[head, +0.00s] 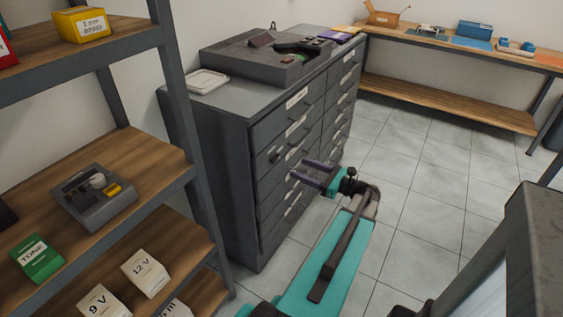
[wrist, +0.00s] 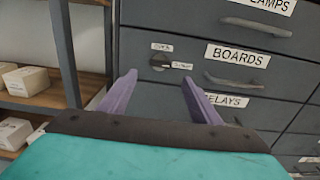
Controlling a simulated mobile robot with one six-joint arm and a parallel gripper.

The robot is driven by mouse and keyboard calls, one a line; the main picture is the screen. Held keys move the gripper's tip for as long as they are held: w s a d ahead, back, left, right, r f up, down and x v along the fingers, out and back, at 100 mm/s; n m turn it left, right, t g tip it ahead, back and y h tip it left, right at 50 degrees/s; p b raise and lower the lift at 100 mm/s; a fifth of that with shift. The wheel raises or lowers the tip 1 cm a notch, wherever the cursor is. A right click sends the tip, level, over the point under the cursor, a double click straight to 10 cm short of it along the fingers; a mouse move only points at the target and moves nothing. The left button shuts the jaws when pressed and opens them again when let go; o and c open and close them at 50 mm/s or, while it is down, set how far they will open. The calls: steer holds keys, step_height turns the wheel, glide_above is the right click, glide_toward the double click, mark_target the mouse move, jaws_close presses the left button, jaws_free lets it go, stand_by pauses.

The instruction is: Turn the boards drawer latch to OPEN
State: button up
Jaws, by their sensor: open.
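The boards drawer (wrist: 225,78) shows in the wrist view with a BOARDS label and a bar handle (wrist: 235,82). Its latch (wrist: 159,61) is a small dark round knob left of the label, with one small tag above it and one to its lower right; the tags are too small to read surely. In the head view the latch (head: 274,155) shows on the cabinet's front. My gripper (wrist: 158,82) is open and empty, its two purple fingers pointing toward the drawer front below the latch. In the head view my gripper (head: 305,172) is in front of the cabinet, apart from the latch.
The drawer above is labelled as LAMPS and the one below ends in ELAYS (wrist: 225,100). A wooden shelf rack (head: 130,165) with boxes stands close on the left. A grey device (head: 265,57) sits on the cabinet (head: 215,140). Tiled floor (head: 420,190) is clear to the right.

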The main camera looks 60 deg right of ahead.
mark_target(277, 159)
steer(key=w+p, duration=0.1)
steer(key=w, duration=0.8)
steer(key=shift+w, duration=0.4)
